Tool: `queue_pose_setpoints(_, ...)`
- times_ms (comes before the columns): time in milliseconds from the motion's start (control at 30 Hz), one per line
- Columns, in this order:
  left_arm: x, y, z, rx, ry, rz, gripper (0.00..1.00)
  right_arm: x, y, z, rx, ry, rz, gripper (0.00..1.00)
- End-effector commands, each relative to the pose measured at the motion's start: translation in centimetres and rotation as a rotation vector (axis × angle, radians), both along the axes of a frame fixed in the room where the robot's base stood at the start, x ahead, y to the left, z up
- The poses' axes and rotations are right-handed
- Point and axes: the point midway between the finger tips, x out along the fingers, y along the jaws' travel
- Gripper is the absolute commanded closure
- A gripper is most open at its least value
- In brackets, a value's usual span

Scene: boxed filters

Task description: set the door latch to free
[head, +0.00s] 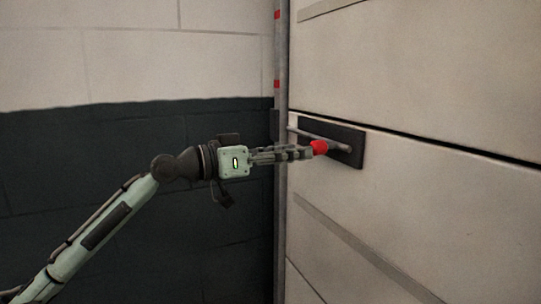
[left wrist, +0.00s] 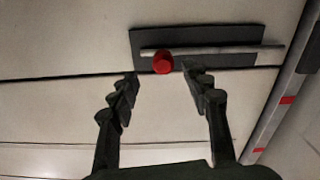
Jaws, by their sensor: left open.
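The door latch is a dark plate (head: 355,160) on the pale door, with a grey bar (head: 301,131) across it and a red knob (head: 319,147). The bar's left end reaches past the plate, close to the post. In the left wrist view the plate (left wrist: 145,38), bar (left wrist: 225,50) and knob (left wrist: 163,63) show plainly. The knob lies in line with the gap between my left gripper's fingertips (left wrist: 161,73), just beyond them. My left gripper (head: 308,153) is open, pointing at the knob; contact cannot be told. My right gripper is not in view.
A grey post (head: 281,200) with red marks stands at the door's left edge. A wall, pale above and dark below (head: 130,140), is to the left. Seams run across the door panels (head: 420,70). The space around my left arm looks clear.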

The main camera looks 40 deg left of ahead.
Motion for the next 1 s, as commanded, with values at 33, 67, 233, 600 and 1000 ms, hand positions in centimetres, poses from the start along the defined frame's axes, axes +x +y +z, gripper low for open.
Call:
queue_pose_setpoints(33, -1.0, 0.4, 0.0, -0.007, 0.0, 0.001, 0.52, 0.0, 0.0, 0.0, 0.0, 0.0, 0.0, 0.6)
queue_pose_setpoints(67, -1.5, 0.7, -0.1, -0.005, -0.001, 0.002, 0.52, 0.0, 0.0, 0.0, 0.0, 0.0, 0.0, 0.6)
queue_pose_setpoints(233, -3.7, 1.5, 0.0, -0.002, 0.001, 0.0, 0.52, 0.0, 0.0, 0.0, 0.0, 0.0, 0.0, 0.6)
queue_pose_setpoints(600, -4.6, 1.9, 0.0, 0.0, 0.001, -0.002, 0.52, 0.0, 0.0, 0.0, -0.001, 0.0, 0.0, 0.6)
queue_pose_setpoints(1000, -4.5, 1.9, -0.5, 0.001, 0.009, 0.003, 0.52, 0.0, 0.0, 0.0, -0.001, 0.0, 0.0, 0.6)
